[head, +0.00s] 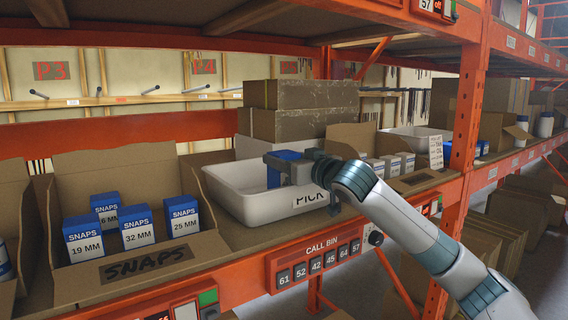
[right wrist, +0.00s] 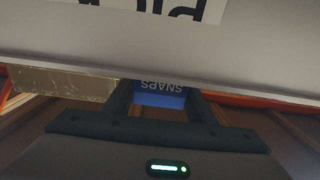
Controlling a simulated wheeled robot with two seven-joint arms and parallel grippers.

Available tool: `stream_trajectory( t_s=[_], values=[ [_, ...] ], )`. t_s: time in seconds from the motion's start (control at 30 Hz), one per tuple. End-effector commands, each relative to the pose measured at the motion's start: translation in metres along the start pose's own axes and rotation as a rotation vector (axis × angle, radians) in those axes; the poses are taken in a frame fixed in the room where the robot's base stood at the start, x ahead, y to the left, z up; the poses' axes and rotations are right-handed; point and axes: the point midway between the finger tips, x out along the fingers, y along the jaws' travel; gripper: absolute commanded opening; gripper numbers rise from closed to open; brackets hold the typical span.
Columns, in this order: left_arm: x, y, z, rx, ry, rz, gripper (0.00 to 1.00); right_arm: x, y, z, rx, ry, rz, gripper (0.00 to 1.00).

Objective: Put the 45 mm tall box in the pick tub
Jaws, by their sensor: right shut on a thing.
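My right gripper (head: 290,170) reaches in over the white pick tub (head: 240,196), whose front label partly shows. It is shut on a blue snaps box (right wrist: 158,97), which shows between the fingers in the right wrist view with its lettering upside down. Its size mark is hidden, and I cannot tell whether it touches the tub. Other snaps boxes stand upright in the cardboard bin at left: 19 MM (head: 83,240), 32 MM (head: 136,226), 25 MM (head: 182,218) and a partly hidden one (head: 105,207). My left gripper is not in view.
The cardboard snaps bin (head: 150,262) stands left of the tub. Brown cartons (head: 300,95) are stacked behind the tub. An orange upright (head: 468,110) stands at right, and a call bin panel (head: 322,256) is on the shelf front. Another open bin (head: 412,182) holds small boxes.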

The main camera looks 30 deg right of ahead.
Motion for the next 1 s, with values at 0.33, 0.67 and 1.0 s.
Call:
stream_trajectory(
  t_s=[0.33,0.67,1.0],
  values=[
    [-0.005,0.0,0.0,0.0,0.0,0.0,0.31,0.0,0.0,0.015,-0.001,0.003,0.0,0.2],
    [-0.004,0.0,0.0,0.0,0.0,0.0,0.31,0.0,0.0,0.018,-0.001,0.0,0.0,0.7],
    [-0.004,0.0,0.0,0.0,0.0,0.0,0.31,0.0,0.0,0.016,-0.001,0.001,0.0,0.7]
  ],
)
